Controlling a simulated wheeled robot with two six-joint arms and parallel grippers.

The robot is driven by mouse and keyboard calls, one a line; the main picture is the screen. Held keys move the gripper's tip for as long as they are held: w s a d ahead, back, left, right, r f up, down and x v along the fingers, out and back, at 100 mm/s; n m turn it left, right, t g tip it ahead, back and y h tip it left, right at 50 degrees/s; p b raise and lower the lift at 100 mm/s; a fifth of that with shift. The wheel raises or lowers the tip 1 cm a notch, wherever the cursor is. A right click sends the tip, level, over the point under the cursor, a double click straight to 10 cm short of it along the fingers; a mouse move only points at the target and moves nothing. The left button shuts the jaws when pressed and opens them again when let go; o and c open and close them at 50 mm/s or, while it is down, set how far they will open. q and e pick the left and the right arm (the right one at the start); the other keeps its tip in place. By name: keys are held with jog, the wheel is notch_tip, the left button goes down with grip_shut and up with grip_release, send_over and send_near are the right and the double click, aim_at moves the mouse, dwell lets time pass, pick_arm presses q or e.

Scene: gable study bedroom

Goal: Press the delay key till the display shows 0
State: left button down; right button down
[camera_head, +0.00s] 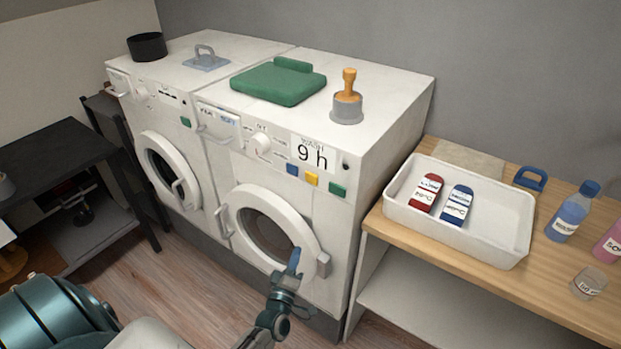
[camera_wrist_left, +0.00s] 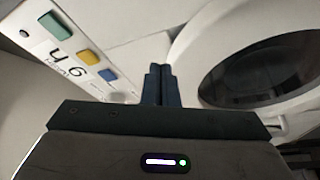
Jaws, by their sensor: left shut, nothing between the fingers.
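The delay display (camera_head: 312,153) on the right-hand washing machine reads 9 h. It also shows upside down in the left wrist view (camera_wrist_left: 68,58). Below it are a blue key (camera_head: 292,169), a yellow key (camera_head: 311,179) and a green key (camera_head: 337,189); I cannot read which is the delay key. In the left wrist view the keys are green (camera_wrist_left: 54,24), yellow (camera_wrist_left: 89,57) and blue (camera_wrist_left: 109,76). My left gripper (camera_head: 294,262) is shut and empty, in front of the round door (camera_head: 240,210), below the keys and apart from them. My right gripper is not in view.
A second washer (camera_head: 135,95) stands at the left. At the right, a wooden bench (camera_head: 380,222) holds a white tray (camera_head: 455,239) and bottles (camera_head: 567,218). The door handle (camera_head: 224,222) sticks out.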

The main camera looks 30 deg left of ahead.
pick_arm(q)
notch_tip(320, 180, up, 18)
jog(key=a+n+t+y, duration=0.1)
jog(key=a+n+y, duration=0.1)
jog(key=n+y, duration=0.5)
jog(key=shift+s+a+f+n+t, duration=0.3)
jog(key=shift+n+t, duration=0.1)
jog(key=shift+n, duration=0.8)
jog(key=b, duration=0.2)
send_near(306, 172)
notch_tip(306, 172, up, 3)
jog(key=w+a, duration=0.1)
jog(key=a, duration=0.1)
jog(key=shift+w+f, duration=0.15)
jog(key=shift+w, duration=0.7)
jog(key=shift+w, duration=0.1)
jog(key=shift+w, duration=0.35)
